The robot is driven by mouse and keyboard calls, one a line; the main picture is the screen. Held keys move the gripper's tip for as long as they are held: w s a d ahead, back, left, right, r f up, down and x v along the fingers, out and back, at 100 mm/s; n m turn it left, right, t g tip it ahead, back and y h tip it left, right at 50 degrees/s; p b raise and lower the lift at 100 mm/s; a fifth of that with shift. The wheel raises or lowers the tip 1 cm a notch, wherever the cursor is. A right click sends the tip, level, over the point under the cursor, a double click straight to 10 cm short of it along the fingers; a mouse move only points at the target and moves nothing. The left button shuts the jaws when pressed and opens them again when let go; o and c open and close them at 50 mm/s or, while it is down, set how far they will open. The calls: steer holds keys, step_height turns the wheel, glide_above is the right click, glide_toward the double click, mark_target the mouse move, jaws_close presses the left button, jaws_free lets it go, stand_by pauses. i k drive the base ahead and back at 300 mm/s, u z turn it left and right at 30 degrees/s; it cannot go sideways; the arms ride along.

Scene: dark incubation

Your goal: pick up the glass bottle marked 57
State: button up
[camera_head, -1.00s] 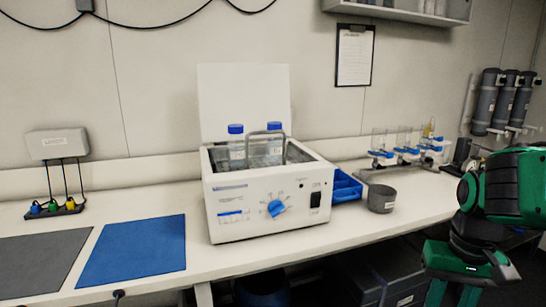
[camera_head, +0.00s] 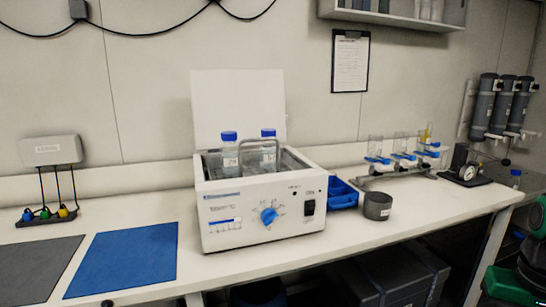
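Two glass bottles with blue caps stand upright in the open white water bath (camera_head: 240,238) at the middle of the bench. The left bottle (camera_head: 230,154) and the right bottle (camera_head: 269,153) carry pale labels too small to read, so I cannot tell which is marked 57. Their lower parts are hidden by the bath's front wall. A grey metal handle (camera_head: 258,138) arches up beside them. My gripper is not in view; only green and dark parts of my arm show at the lower right edge, well away from the bath.
A blue mat (camera_head: 123,258) and grey mat (camera_head: 38,268) lie left of the bath. A blue bin (camera_head: 342,194) and a grey cup (camera_head: 377,207) stand to its right. Glassware in a rack (camera_head: 402,160) and a dial gauge (camera_head: 466,172) are farther right. The bath's raised lid (camera_head: 238,105) stands behind.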

mark_target(267, 149)
steer(key=i, duration=1)
